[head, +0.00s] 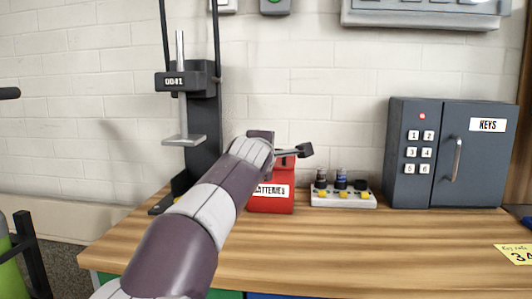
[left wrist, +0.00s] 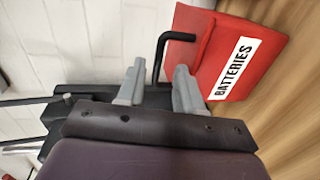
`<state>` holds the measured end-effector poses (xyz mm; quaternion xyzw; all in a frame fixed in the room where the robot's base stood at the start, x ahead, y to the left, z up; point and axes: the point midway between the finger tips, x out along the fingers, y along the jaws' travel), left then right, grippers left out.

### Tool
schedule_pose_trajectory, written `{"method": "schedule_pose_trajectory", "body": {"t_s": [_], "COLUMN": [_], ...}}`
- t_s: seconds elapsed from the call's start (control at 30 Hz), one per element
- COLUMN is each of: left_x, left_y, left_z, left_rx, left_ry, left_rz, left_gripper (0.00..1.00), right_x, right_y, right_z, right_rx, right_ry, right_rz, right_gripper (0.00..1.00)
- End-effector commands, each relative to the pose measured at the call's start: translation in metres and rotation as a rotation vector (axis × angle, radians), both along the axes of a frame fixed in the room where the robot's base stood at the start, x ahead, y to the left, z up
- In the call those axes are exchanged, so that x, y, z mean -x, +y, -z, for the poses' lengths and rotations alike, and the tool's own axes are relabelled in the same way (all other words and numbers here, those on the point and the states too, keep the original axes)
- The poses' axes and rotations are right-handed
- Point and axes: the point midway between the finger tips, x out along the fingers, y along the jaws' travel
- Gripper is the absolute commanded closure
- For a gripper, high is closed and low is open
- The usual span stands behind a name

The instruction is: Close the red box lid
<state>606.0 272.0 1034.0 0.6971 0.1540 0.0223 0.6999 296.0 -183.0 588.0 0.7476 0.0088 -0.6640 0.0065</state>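The red box (head: 270,200), labelled BATTERIES, stands on the wooden bench and is partly hidden behind my left arm in the head view. In the left wrist view the red box (left wrist: 255,35) fills the upper right, with a bent black bar (left wrist: 163,52) beside it. My left gripper (left wrist: 158,82) is open, its two grey fingers apart, with the bar's lower end between or just beyond them. I cannot tell whether they touch it. In the head view my left gripper (head: 283,150) is at the top of the box. The lid's position is unclear. My right gripper is not in view.
A battery holder (head: 343,197) with several cells stands right of the box. A grey key safe (head: 450,155) stands farther right. A black stand (head: 203,120) is at the left. The bench (head: 380,250) is clear in front, apart from a yellow note (head: 516,253).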

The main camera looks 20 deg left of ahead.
Motion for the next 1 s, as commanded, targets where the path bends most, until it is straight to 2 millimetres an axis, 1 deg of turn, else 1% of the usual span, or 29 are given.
{"method": "schedule_pose_trajectory", "body": {"t_s": [0.23,0.37,0.47,0.6,0.73,0.83,0.9,1.0], "left_x": [0.001,0.01,0.029,0.066,0.096,0.111,0.117,0.121], "left_y": [-0.001,-0.003,-0.008,-0.018,-0.025,-0.029,-0.03,-0.031], "left_z": [-0.001,-0.003,-0.006,-0.014,-0.019,-0.021,-0.022,-0.023], "left_rx": [-0.001,0.0,-0.001,0.0,0.0,-0.001,-0.001,0.0], "left_ry": [-0.003,-0.005,-0.005,-0.007,-0.004,-0.004,-0.002,-0.002], "left_rz": [0.001,0.002,0.002,0.003,0.002,0.002,0.0,0.0], "left_gripper": [0.65,0.65,0.65,0.65,0.65,0.65,0.65,0.65], "right_x": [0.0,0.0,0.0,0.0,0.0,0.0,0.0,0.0], "right_y": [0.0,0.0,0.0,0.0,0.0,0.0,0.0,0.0], "right_z": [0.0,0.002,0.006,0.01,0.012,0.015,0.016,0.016], "right_rx": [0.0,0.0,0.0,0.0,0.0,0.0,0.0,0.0], "right_ry": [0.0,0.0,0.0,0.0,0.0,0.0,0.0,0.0], "right_rz": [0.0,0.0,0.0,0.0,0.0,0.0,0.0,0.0], "right_gripper": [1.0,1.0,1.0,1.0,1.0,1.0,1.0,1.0]}}
